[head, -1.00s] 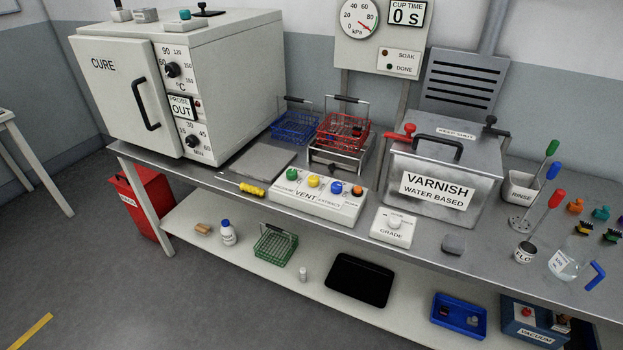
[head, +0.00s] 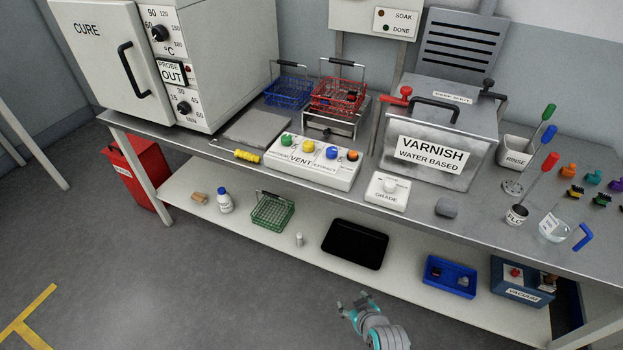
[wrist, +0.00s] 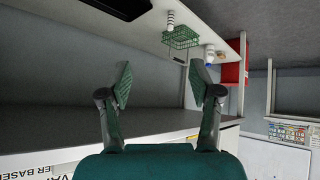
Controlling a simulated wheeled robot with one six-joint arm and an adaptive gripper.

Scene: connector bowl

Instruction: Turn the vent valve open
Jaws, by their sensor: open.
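A white box labelled VENT (head: 310,172) stands on the bench, with green, yellow, blue and orange knobs on top. The steel VARNISH tank (head: 433,160) is to its right, with a red-handled fitting (head: 399,96) at its left top edge and a black one (head: 487,86) at its right top edge. I cannot tell for sure which of these is the vent valve. My gripper (head: 354,300) is low in front of the bench, well apart from both. In the wrist view my gripper (wrist: 160,78) is open and empty, its fingers spread.
A GRADE dial box (head: 387,191), a grey block (head: 447,208) and a yellow-handled tool (head: 247,156) lie near the bench's front edge. The lower shelf holds a black tray (head: 355,244), a green basket (head: 272,212) and a blue tray (head: 450,276). The floor in front is clear.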

